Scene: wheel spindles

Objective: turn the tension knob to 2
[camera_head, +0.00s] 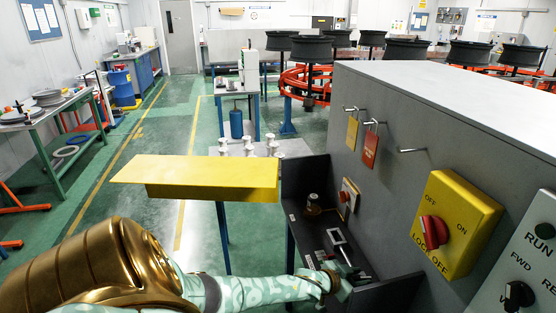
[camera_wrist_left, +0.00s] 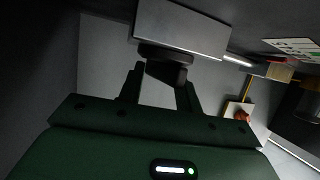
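The dark tension knob (camera_wrist_left: 166,68) juts from the edge of a light grey block (camera_wrist_left: 182,25) in the left wrist view. My left gripper (camera_wrist_left: 161,84) reaches toward it with its two dark fingers apart, and the knob's bar is at the fingertips. The bar looks slightly tilted and overlaps the right-hand finger's tip; I cannot tell whether the fingers touch it. In the head view my left gripper (camera_head: 345,262) is low over the dark bench tray (camera_head: 305,180). The knob cannot be made out there, nor can its scale reading. My right gripper is out of view.
A red-button box (camera_head: 347,198) and a brass part (camera_head: 313,204) are just behind the gripper. A grey cabinet with a yellow lock-off switch (camera_head: 458,224) rises close on the right. A yellow shelf (camera_head: 205,174) stands left of the tray.

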